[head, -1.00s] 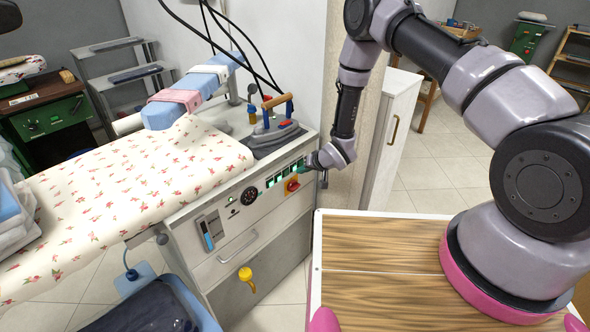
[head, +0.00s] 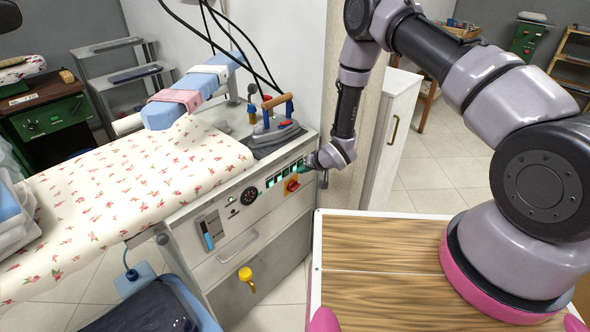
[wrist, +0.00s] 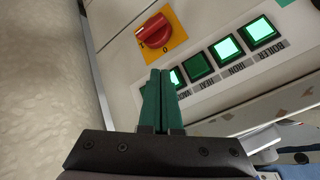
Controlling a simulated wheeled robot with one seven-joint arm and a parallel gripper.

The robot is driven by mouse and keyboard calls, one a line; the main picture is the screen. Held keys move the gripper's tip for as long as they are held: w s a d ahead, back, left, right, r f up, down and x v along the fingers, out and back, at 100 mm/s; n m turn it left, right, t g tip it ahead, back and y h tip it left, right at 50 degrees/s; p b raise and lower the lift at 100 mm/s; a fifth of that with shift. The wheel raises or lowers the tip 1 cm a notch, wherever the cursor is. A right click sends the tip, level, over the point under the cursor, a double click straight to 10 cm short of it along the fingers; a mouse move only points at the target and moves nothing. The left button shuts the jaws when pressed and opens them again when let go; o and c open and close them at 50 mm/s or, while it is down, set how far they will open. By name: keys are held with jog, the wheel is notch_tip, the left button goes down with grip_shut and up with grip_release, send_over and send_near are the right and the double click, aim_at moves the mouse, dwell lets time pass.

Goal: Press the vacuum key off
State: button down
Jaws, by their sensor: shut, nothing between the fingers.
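The ironing station's control panel (head: 232,208) carries a row of green keys. In the wrist view the boiler key (wrist: 260,30) and the one beside it (wrist: 227,50) glow bright green, and a third key (wrist: 197,67) is dark. In the head view my gripper (head: 311,163) is at the panel's right end.
A red rotary switch (wrist: 153,30) on an orange plate sits close beside the keys. An iron (head: 277,129) stands on top of the station above the panel. A white cabinet (head: 392,125) stands to the right of my forearm. A yellow hook-like handle (head: 246,275) sticks out below.

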jog(key=shift+a, duration=0.1)
dwell(0.5)
jog(key=shift+w+a, duration=0.25)
jog(key=shift+w, duration=0.05)
dwell(0.4)
jog(key=shift+d, duration=0.1)
jog(key=shift+s+d, duration=0.2)
jog(key=shift+s, duration=0.15)
jog(key=s+d, duration=0.3)
jog(key=d, duration=0.1)
jog(key=shift+s+d, duration=0.35)
jog(key=shift+d, duration=0.05)
dwell(0.5)
